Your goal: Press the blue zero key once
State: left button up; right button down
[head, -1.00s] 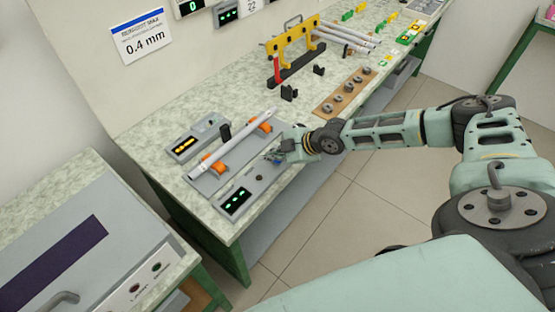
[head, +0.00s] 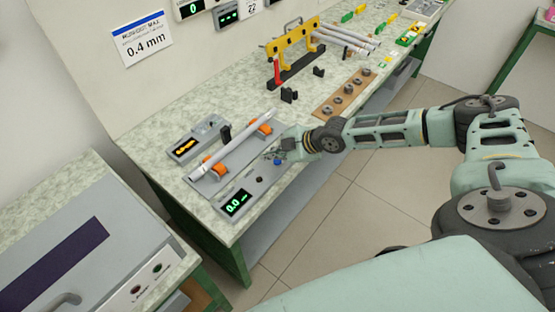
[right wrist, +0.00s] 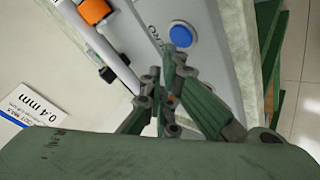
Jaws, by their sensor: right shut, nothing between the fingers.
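The blue zero key (head: 278,162) is on the grey gauge panel at the front of the bench. It also shows in the right wrist view (right wrist: 181,36), uncovered, with lettering beside it. My right gripper (head: 284,154) is shut and empty, close to the key at its far right side. In the right wrist view the closed fingertips (right wrist: 170,62) are just below the key in the picture, with a gap between them. The panel's green display (head: 236,203) reads about 0.0, with a blurred end. My left gripper is not in view.
A pale rod (head: 232,146) lies on orange rollers (head: 264,128) behind the key. A box with an orange display (head: 185,146) stands at the back left. A wooden strip with several rings (head: 343,95) and a yellow rack (head: 293,50) are farther along the bench.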

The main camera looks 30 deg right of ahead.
notch_tip(320, 180, up, 5)
jog(key=p, duration=0.3)
jog(key=shift+p, duration=0.35)
jog(key=shift+a, duration=0.1)
dwell(0.7)
